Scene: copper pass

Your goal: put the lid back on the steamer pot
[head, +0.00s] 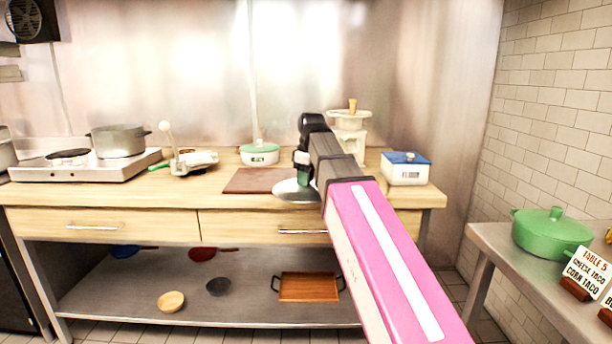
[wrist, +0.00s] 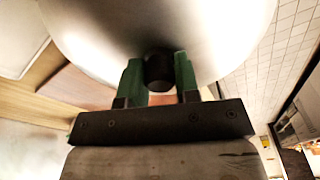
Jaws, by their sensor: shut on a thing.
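A silver round lid (head: 292,192) is at the front edge of the counter, in front of the brown cutting board. It fills the top of the wrist view (wrist: 215,35). My gripper (head: 304,176) is above the lid. In the wrist view, its green fingers (wrist: 158,75) are shut on the lid's black knob (wrist: 159,70). I cannot tell whether the lid touches the counter. A grey metal pot (head: 118,142) with dark side handles stands on the hot plate at the left and is likely the steamer pot. Its inside is not visible.
The hot plate (head: 75,168) is at the counter's left end. A press-like tool (head: 190,162), a green-lidded container (head: 259,155), a cutting board (head: 255,180), a white appliance (head: 350,135) and a blue-lidded box (head: 405,170) stand along the counter. A green pot (head: 550,233) is on the right table.

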